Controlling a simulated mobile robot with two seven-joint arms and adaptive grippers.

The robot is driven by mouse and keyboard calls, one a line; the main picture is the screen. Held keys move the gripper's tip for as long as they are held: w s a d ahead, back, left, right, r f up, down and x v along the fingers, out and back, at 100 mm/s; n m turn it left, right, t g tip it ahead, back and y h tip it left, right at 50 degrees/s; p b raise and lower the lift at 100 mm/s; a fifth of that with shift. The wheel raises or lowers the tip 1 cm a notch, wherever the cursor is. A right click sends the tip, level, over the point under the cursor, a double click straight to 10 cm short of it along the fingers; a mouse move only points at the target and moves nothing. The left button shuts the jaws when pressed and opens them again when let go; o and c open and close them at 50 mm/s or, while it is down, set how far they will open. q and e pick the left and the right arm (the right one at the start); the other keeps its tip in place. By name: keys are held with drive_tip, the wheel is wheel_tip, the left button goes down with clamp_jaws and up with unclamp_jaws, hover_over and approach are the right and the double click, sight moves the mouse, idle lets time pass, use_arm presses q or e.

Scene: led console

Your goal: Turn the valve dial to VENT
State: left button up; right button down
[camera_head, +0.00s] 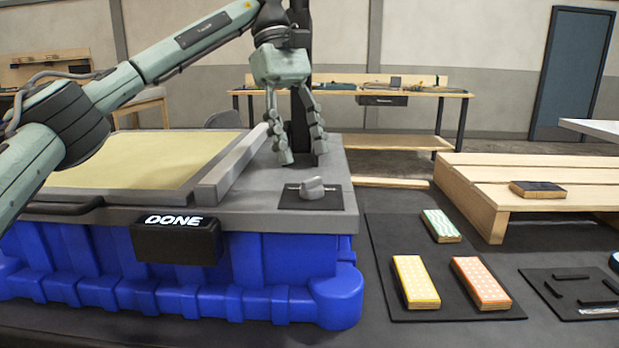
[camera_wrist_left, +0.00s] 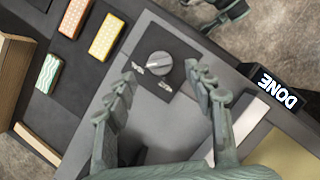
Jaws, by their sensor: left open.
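The valve dial (camera_head: 312,188) is a grey knob on a dark square plate (camera_head: 334,202) at the right end of the console's grey top (camera_head: 350,172). It also shows in the left wrist view (camera_wrist_left: 159,65), with small white labels on the plate that are too small to read. My left gripper (camera_head: 301,158) is open and empty, pointing down above the console top behind the dial, apart from it. In the left wrist view its two fingers (camera_wrist_left: 165,78) stand either side of the dial's plate. My right gripper cannot be made out for certain.
A black display (camera_head: 178,241) reading DONE hangs on the front of the blue console base (camera_head: 265,285). A raised grey bar (camera_head: 230,168) borders the cream panel (camera_head: 135,160) left of the dial. A dark mat (camera_head: 400,262) with coloured blocks lies to the right.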

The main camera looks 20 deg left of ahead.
sight(310, 185)
use_arm(q)
drive_tip(key=x, duration=0.5)
drive_tip(key=shift+f, duration=0.1)
use_arm(e)
drive_tip(key=shift+r, duration=0.55)
use_arm(q)
drive_tip(key=c, duration=1.1)
